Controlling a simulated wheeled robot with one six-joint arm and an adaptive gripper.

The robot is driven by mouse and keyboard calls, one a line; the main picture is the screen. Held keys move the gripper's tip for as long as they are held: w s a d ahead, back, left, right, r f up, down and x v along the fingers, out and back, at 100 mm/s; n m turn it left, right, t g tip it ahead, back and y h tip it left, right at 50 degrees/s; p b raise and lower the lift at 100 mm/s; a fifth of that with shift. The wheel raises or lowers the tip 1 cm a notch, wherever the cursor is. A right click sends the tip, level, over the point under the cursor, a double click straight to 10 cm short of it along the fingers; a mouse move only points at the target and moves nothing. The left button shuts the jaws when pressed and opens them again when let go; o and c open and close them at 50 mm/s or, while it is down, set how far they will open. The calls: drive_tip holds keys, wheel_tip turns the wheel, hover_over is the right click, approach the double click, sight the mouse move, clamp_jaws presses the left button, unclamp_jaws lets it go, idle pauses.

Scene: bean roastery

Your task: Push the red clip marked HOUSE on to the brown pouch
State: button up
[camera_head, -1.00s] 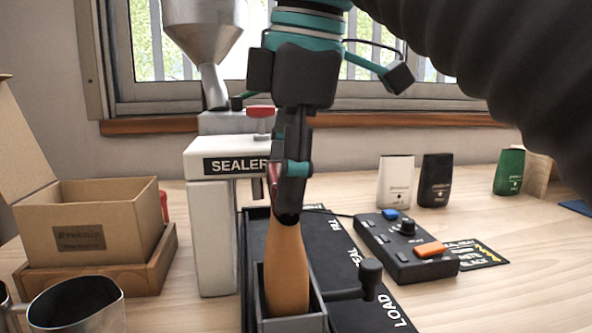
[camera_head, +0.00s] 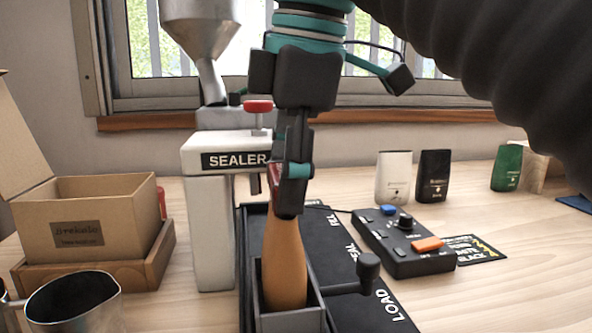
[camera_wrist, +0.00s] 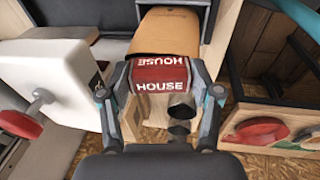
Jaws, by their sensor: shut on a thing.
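The brown pouch (camera_head: 285,265) stands upright in a dark holder (camera_head: 290,320) on the black mat. My gripper (camera_head: 288,195) is at the pouch's top edge, pointing down. In the wrist view, my gripper (camera_wrist: 160,100) is shut on the red clip (camera_wrist: 160,75) marked HOUSE, one finger at each end. The brown pouch also shows in the wrist view (camera_wrist: 165,35), right beside the clip. In the head view only a sliver of the red clip (camera_head: 274,177) shows behind my fingers. I cannot tell how far the clip sits over the pouch's edge.
The white SEALER machine (camera_head: 212,215) stands close on the left of my gripper. A control box (camera_head: 405,245) with buttons lies on the right. A cardboard box (camera_head: 90,220) and metal jug (camera_head: 75,305) are at left. White, black and green pouches (camera_head: 507,168) stand behind.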

drive_tip(key=shift+o, duration=0.2)
drive_tip(key=shift+f, duration=0.65)
idle(0.8)
drive_tip(key=shift+f+b, duration=0.2)
drive_tip(key=shift+b, duration=0.1)
drive_tip(key=shift+c, duration=0.9)
drive_tip(key=shift+o, duration=1)
drive_tip(key=shift+f, duration=0.35)
drive_tip(key=o, duration=1)
drive_tip(key=shift+r, duration=0.1)
